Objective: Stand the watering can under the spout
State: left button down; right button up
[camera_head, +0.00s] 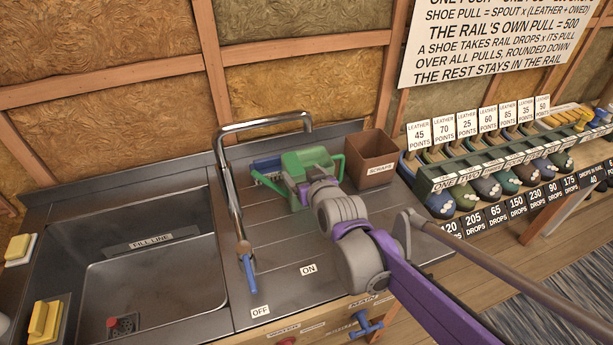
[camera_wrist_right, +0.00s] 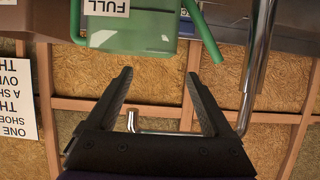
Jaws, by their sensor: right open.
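The green watering can (camera_head: 308,163) stands on the metal drainboard right of the sink, partly hidden by my right arm. In the right wrist view the can (camera_wrist_right: 150,35) shows at the top with a FULL label. The chrome spout (camera_head: 262,121) rises beside the sink and bends over to the right; its downturned end appears above and behind the can in the head view. My right gripper (camera_wrist_right: 160,75) is open, with nothing between its fingers, close to the can. I cannot tell whether it touches the can. My left gripper is out of view.
The sink basin (camera_head: 150,275) with a fill line is at left. A blue lever (camera_head: 249,274) sits between OFF and ON labels. A brown scraps bin (camera_head: 370,158) stands right of the can. A blue object (camera_head: 266,166) lies beside the can. The front drainboard is mostly clear.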

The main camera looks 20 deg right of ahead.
jog(key=s+f+g, duration=0.2)
jog(key=s+f, duration=0.2)
jog(key=s, duration=0.5)
jog(key=s+f+g, duration=0.3)
jog(key=s+f, duration=0.2)
jog(key=s, duration=0.4)
jog(key=s+f+g, duration=0.3)
jog(key=s+f, duration=0.2)
jog(key=s, duration=0.5)
jog(key=shift+s+d, duration=0.1)
jog(key=shift+d, duration=0.3)
